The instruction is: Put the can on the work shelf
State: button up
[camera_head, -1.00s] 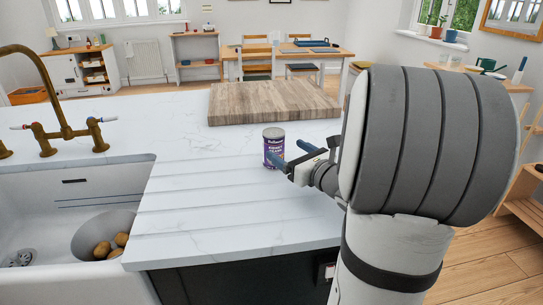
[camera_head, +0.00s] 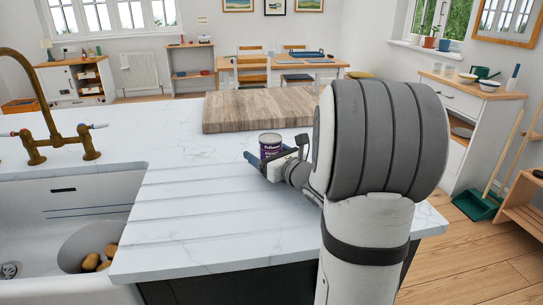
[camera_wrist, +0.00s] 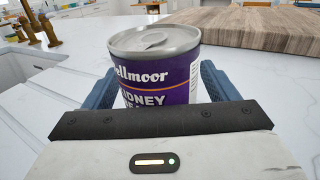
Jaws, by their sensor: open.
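The can (camera_head: 270,143) is purple with a silver lid and stands upright on the white marble counter. In the wrist view the can (camera_wrist: 158,72) stands between the two blue fingers of my gripper (camera_wrist: 152,92), one finger on each side. The label reads in part "Kidney". My gripper (camera_head: 262,157) is open around the can in the head view, and its body hides the can's lower part. I cannot tell whether either finger touches the can. I cannot tell which piece of furniture is the work shelf.
A wooden chopping board (camera_head: 258,110) lies behind the can. The sink (camera_head: 60,215) with several potatoes and a brass tap (camera_head: 50,140) are at left. A small shelf unit (camera_head: 192,72) stands at the far wall, and a white sideboard (camera_head: 465,115) at right.

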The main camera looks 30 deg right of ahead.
jog(key=c, duration=1.2)
jog(key=shift+r, duration=0.1)
jog(key=shift+c, duration=0.7)
